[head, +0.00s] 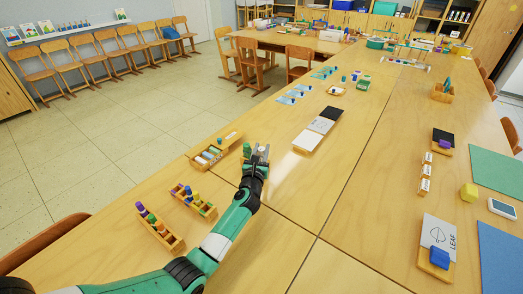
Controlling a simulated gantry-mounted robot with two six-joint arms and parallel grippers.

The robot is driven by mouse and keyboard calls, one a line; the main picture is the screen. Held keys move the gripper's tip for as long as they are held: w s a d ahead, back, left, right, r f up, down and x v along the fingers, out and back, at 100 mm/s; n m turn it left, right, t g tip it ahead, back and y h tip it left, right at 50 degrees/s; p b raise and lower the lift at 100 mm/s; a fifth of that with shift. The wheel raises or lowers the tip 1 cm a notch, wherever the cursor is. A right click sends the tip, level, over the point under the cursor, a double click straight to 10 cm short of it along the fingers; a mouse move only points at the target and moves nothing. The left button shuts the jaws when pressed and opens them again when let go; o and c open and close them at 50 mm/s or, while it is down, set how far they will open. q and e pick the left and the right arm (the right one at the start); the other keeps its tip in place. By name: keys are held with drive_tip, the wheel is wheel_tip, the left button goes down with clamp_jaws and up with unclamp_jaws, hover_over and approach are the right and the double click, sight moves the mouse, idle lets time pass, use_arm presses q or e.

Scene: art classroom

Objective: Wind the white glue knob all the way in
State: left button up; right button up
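My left arm reaches in from the bottom left, and my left gripper (261,151) is over the table just right of a wooden tray. A small whitish patch shows at its fingertips. I cannot tell if this is the white glue knob or part of the gripper, nor if the fingers are closed on it. A small green block-like thing (247,150) stands just left of the fingers. The wooden tray (228,143) holds several small pale, blue and green pieces. No white glue knob can be made out with certainty. My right gripper is not in view.
Two wooden racks with coloured pegs (160,228) (194,203) stand left of my forearm. A white and black board (318,130) lies beyond the gripper to the right. A LEAF card (437,236) stands at the right. The middle of the table (330,200) is clear.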

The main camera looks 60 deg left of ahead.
use_arm(q)
clamp_jaws()
drive_tip(key=shift+f+n+g+y+b, duration=0.2)
drive_tip(key=shift+n+g+y+b, duration=0.25)
drive_tip(key=shift+b, duration=0.45)
drive_tip(key=n+g+y+b, duration=0.1)
drive_tip(key=g+b, duration=0.1)
drive_tip(key=n+g+b, duration=0.1)
drive_tip(key=b, duration=0.1)
drive_tip(key=shift+w+f+n+g+y, duration=0.1)
drive_tip(key=shift+n+g+y, duration=0.15)
drive_tip(key=shift+g+y, duration=0.1)
drive_tip(key=shift+n+g+y+b, duration=0.3)
drive_tip(key=shift+n+g+b, duration=0.3)
drive_tip(key=shift+g+b, duration=0.25)
drive_tip(key=shift+r+n+g, duration=0.35)
drive_tip(key=shift+n+g, duration=0.45)
drive_tip(key=shift+g, duration=0.45)
drive_tip(key=shift+y, duration=0.3)
